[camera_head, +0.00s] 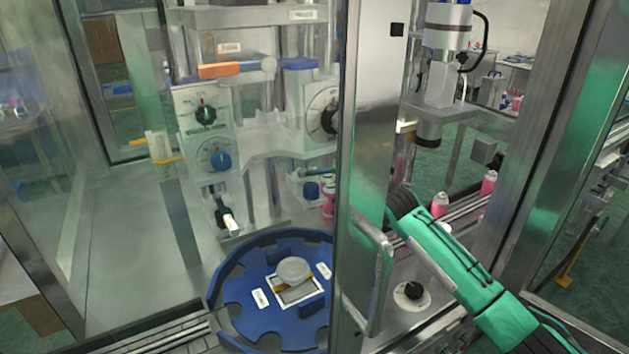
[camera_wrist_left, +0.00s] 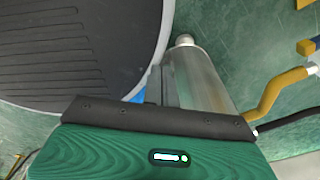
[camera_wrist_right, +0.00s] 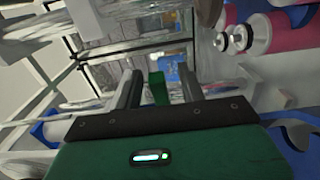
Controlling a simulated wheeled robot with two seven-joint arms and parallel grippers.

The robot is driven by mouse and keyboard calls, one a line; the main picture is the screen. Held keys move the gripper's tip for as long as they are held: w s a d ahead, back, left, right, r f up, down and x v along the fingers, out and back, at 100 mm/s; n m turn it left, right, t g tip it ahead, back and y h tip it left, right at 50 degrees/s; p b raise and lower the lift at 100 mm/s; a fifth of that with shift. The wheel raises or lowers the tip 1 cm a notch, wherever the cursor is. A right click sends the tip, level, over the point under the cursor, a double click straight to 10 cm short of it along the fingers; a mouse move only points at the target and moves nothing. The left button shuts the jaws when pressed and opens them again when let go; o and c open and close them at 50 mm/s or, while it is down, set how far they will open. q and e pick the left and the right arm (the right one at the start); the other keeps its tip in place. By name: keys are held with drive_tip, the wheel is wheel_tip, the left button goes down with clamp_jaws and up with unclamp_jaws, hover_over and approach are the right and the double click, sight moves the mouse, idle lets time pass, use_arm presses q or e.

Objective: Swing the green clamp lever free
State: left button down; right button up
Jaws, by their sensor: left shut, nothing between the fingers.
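A small green piece, seemingly the clamp lever (camera_wrist_right: 157,88), shows in the right wrist view between the fingers of my right gripper (camera_wrist_right: 160,68). The fingers stand apart with a gap on each side of it. In the head view my right arm comes in from the lower right, and its gripper is mostly hidden behind the steel door post. My left gripper (camera_wrist_left: 156,84) shows only in the left wrist view, shut and empty, beside a metal cylinder (camera_wrist_left: 198,78). I cannot make out the lever clearly in the head view.
A steel post (camera_head: 370,110) and door handle (camera_head: 378,265) stand close to my right arm. A blue star wheel (camera_head: 225,300) lies at lower centre. A dark round disc (camera_wrist_left: 75,45) is near my left gripper.

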drive_tip(key=p+v, duration=0.2)
drive_tip(key=v, duration=0.3)
idle(0.3)
